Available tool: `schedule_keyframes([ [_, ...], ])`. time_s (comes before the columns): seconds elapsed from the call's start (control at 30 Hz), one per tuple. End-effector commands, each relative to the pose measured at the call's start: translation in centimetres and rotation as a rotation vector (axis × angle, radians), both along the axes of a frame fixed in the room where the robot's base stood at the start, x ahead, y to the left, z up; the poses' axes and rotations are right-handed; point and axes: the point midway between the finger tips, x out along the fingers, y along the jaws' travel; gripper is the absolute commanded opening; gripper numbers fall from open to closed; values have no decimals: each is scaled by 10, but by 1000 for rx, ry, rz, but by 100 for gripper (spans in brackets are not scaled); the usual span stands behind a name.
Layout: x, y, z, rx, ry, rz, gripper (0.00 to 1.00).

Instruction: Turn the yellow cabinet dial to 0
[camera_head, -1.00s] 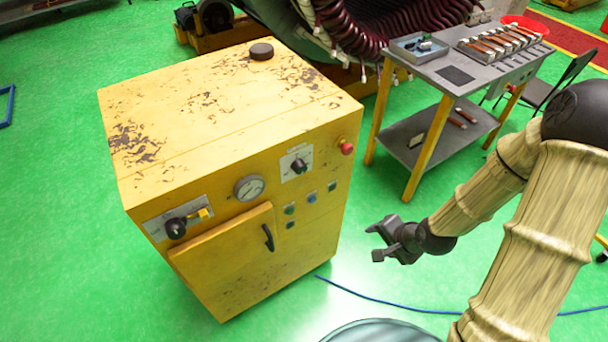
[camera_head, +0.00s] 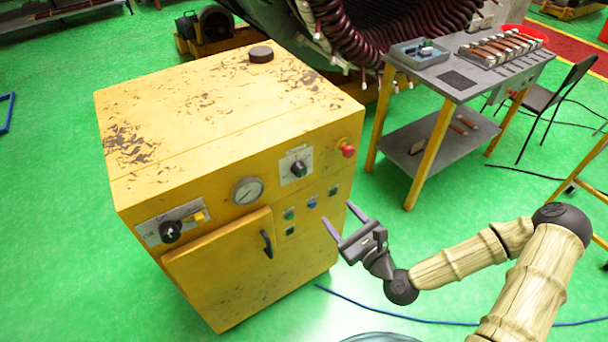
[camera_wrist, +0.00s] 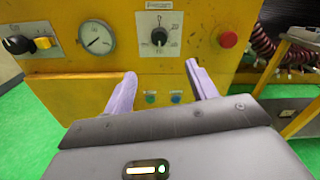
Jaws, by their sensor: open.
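The yellow cabinet (camera_head: 220,110) stands left of centre in the head view, its front panel facing me. A black dial (camera_head: 298,169) sits on a white scale plate at the panel's upper right. In the wrist view the dial (camera_wrist: 159,36) is upright in the middle, with scale marks around it; the 0 mark seems to be at its top, and where the pointer stands is too small to tell. My gripper (camera_head: 338,216) is open and empty, in front of the panel, below and right of the dial and apart from it. Its fingers (camera_wrist: 161,88) point toward the panel below the dial.
A red button (camera_head: 347,151) is right of the dial and a gauge (camera_head: 247,190) left. Small buttons (camera_head: 311,202) lie below it. A black rotary switch (camera_head: 170,231) and door handle (camera_head: 266,243) protrude. A grey workbench (camera_head: 460,75) stands behind at right. A blue cable crosses the floor.

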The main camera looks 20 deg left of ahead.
Motion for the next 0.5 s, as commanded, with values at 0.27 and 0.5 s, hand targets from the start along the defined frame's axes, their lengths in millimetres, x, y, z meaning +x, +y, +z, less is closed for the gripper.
schedule_keyframes([
  [0.27,4,5,0,-5,-2,2,57],
  [0.5,25,31,2,-5,-3,5,57],
])
